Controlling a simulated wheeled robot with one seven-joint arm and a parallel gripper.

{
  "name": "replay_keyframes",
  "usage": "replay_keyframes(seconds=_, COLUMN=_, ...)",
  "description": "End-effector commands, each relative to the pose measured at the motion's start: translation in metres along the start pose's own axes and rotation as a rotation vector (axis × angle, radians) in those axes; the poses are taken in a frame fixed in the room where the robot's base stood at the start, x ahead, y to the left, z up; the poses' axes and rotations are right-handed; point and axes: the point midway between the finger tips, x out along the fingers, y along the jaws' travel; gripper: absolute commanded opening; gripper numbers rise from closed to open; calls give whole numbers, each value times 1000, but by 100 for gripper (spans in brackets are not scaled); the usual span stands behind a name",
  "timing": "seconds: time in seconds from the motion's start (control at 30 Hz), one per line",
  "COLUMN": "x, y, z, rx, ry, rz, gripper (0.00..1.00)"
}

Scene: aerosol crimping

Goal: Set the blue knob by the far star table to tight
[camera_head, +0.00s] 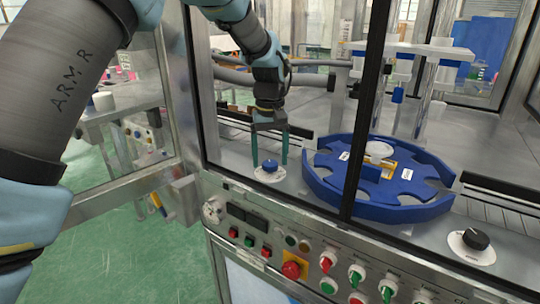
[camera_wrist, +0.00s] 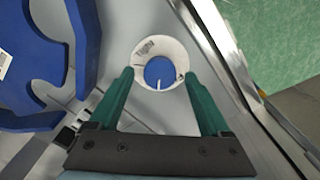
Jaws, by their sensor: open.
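The blue knob (camera_head: 270,166) sits on a round white dial plate on the machine deck, left of the blue star table (camera_head: 325,164). In the wrist view my gripper (camera_wrist: 156,78) is open, with one finger on each side of the dial, nothing held. I cannot tell whether the fingertips touch the plate.
A black knob (camera_head: 475,239) on a white plate stands at the right of the deck. The star table's edge (camera_wrist: 88,40) is close on the left in the wrist view. A dark window post (camera_head: 368,110) and the metal frame surround the deck. A button panel (camera_head: 290,262) runs along the front.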

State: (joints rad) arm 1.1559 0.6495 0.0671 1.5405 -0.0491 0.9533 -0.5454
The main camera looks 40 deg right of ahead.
Motion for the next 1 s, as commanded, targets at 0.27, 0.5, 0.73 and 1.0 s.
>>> replay_keyframes(seconds=0.27, x=7, y=0, z=0, rx=0, ry=0, rz=0, gripper=81)
replay_keyframes(seconds=0.5, x=7, y=0, z=0, rx=0, ry=0, rz=0, gripper=67)
replay_keyframes(seconds=0.73, x=7, y=0, z=0, rx=0, ry=0, rz=0, gripper=41)
replay_keyframes(seconds=1.0, x=7, y=0, z=0, rx=0, ry=0, rz=0, gripper=10)
